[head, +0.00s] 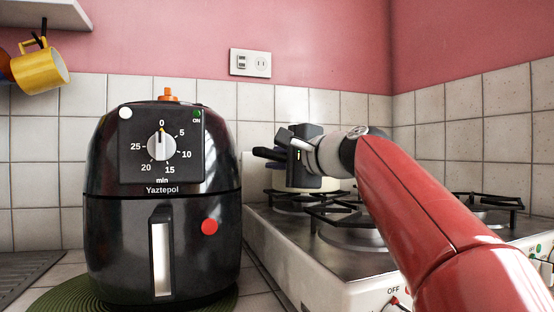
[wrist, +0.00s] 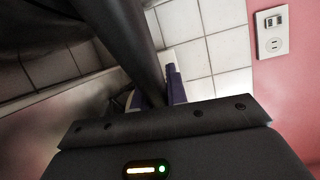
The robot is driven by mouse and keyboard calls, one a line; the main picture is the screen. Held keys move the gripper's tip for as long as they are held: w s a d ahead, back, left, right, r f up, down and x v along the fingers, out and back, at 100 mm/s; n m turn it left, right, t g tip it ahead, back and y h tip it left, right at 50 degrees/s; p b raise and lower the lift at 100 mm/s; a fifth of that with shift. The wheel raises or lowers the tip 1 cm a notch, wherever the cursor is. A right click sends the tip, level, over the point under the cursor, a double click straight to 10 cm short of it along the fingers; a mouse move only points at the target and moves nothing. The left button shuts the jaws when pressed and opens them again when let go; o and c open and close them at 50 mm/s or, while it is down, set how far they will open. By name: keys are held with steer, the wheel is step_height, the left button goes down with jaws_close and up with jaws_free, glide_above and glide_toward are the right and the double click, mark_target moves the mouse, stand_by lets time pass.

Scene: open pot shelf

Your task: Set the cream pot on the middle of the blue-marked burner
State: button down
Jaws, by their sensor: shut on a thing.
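A cream pot (head: 262,174) shows in the head view at the back left of the stove, mostly hidden behind my gripper. My gripper (head: 270,154) is in front of it, with its dark fingers pointing left. In the wrist view its purple-blue fingers (wrist: 163,95) close around a long dark bar that looks like the pot's handle. I cannot tell whether the pot's base touches the rear left burner (head: 304,198). The front left burner (head: 352,238) is bare. No blue mark can be made out.
A black air fryer (head: 163,250) stands close to the left of the stove (head: 300,245). A rear right burner (head: 490,203) is partly visible beyond my arm. A yellow mug (head: 40,70) hangs at upper left. The tiled wall and an outlet (head: 250,63) are behind.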

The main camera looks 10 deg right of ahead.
steer(key=shift+s, duration=0.1)
steer(key=c, duration=1.3)
jaws_free()
steer(key=b+v, duration=0.1)
steer(key=v, duration=0.7)
